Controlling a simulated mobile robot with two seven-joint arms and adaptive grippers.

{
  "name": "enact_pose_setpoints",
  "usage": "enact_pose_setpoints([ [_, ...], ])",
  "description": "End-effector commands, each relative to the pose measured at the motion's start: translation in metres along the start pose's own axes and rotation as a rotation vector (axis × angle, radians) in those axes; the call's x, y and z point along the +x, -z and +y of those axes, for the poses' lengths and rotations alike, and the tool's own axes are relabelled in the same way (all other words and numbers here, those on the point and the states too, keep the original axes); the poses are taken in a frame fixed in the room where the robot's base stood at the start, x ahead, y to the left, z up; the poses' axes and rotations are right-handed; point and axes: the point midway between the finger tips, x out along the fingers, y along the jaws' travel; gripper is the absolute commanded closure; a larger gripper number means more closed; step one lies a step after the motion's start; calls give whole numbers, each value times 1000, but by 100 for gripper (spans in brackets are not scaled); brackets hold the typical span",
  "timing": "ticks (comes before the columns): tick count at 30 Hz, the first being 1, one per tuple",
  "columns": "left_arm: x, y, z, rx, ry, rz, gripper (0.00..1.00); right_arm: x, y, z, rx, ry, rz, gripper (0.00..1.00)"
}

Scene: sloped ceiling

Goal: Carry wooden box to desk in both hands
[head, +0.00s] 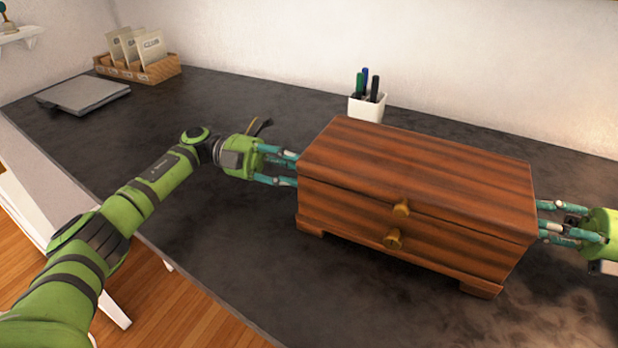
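The wooden box (418,188) is a reddish-brown striped chest with two drawers and round knobs, upright over the dark desk (235,240). Its feet appear to be at the desk surface; I cannot tell for sure whether they touch. My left gripper (290,168) is at the box's left end, its fingers apart, one above the other, with tips at the side panel. My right gripper (545,223) is at the box's right end, its fingers also apart and tips at that side. The fingertips' exact contact with the box is hard to make out.
A white cup with pens (367,106) stands behind the box near the wall. A wooden file holder with cards (140,70) and a flat grey device (83,95) are at the far left. Desk surface in front of the box and to its left is clear.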

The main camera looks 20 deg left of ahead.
Motion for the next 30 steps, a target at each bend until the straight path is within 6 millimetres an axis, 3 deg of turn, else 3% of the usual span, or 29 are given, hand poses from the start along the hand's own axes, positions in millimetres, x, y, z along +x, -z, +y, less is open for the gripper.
enact_pose_setpoints([
  [11, -3, 0, -1, 0, -1, -1, 52, 0, 0, 1, 1, 1, 0, 52],
  [21, -53, 0, -2, 1, 0, -4, 52, 0, 0, 1, 1, 1, 0, 52],
  [30, -74, 0, -2, 1, 0, 0, 52, -2, 0, 1, 1, 1, -1, 52],
])
